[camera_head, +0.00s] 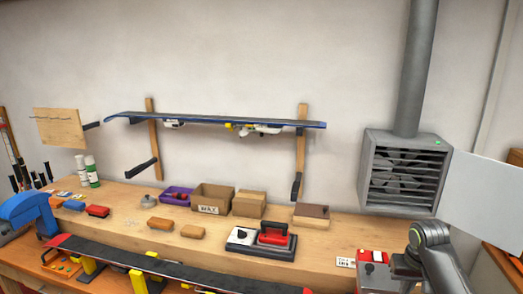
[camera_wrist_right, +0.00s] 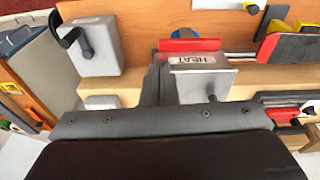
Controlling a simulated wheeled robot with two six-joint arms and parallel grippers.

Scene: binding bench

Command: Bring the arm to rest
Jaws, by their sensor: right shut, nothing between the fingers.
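My right arm comes in at the lower right of the head view, and its dark gripper (camera_head: 402,266) is beside a small red and white unit (camera_head: 373,262) on the bench. In the right wrist view my right gripper (camera_wrist_right: 153,68) shows as closed dark grey fingers with nothing between them. A grey box labelled HEAT (camera_wrist_right: 203,82) lies just right of the fingers in that view; I cannot tell whether they touch. My left gripper is not in view.
The wooden bench (camera_head: 335,237) holds a red-handled iron (camera_head: 275,237), cardboard boxes (camera_head: 212,197) and several small blocks. A snowboard (camera_head: 150,262) lies along the front. A grey fan box (camera_head: 400,150) and a pale panel (camera_head: 488,200) stand near my right arm.

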